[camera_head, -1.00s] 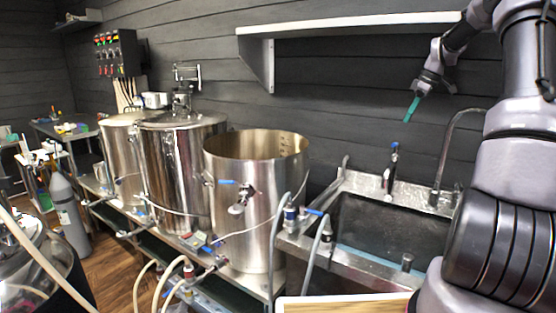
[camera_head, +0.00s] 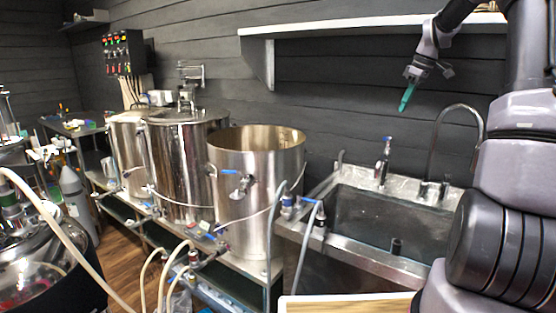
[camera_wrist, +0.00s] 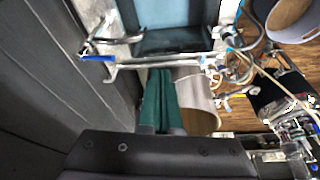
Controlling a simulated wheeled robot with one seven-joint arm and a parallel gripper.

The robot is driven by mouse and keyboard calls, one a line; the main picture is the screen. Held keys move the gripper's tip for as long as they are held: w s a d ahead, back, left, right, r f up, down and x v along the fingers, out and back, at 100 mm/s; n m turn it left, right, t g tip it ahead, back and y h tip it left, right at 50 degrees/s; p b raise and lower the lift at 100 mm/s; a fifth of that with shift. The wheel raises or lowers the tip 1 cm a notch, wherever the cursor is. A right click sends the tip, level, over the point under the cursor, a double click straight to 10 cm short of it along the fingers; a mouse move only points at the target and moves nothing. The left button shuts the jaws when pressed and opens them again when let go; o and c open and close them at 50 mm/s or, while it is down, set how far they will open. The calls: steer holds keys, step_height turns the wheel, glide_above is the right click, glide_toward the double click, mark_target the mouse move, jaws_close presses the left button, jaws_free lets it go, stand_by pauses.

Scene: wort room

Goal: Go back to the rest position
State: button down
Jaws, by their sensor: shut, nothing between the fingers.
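My gripper (camera_head: 406,97) is in the upper right of the head view, raised in front of the dark panelled wall and above the sink. Its teal fingers are together, pointing down, with nothing between them. In the wrist view the teal fingers (camera_wrist: 161,103) lie side by side, and a steel kettle shows beyond them. My arm fills the right side of the head view.
The steel sink (camera_head: 385,225) with its curved faucet (camera_head: 458,112) lies below my gripper. An open steel kettle (camera_head: 250,180) stands left of it, with lidded vessels beyond. A white shelf (camera_head: 360,25) juts from the wall near my arm. Hoses hang in front.

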steer(key=s+a+r+m+t+h, duration=0.1)
steer(key=s+a+r+m, duration=0.25)
steer(key=s+a, duration=0.35)
steer(key=s+a+r+m, duration=0.2)
steer(key=s+a+r, duration=0.25)
steer(key=s, duration=0.35)
steer(key=s+a+f+m+t, duration=0.1)
steer(key=s+a+m, duration=0.1)
steer(key=s, duration=0.8)
steer(key=s+a+f+m+t, duration=0.2)
steer(key=s+m, duration=0.3)
steer(key=s, duration=0.4)
steer(key=shift+s+a+y, duration=0.3)
steer(key=shift+s+a, duration=0.1)
steer(key=shift+a, duration=0.35)
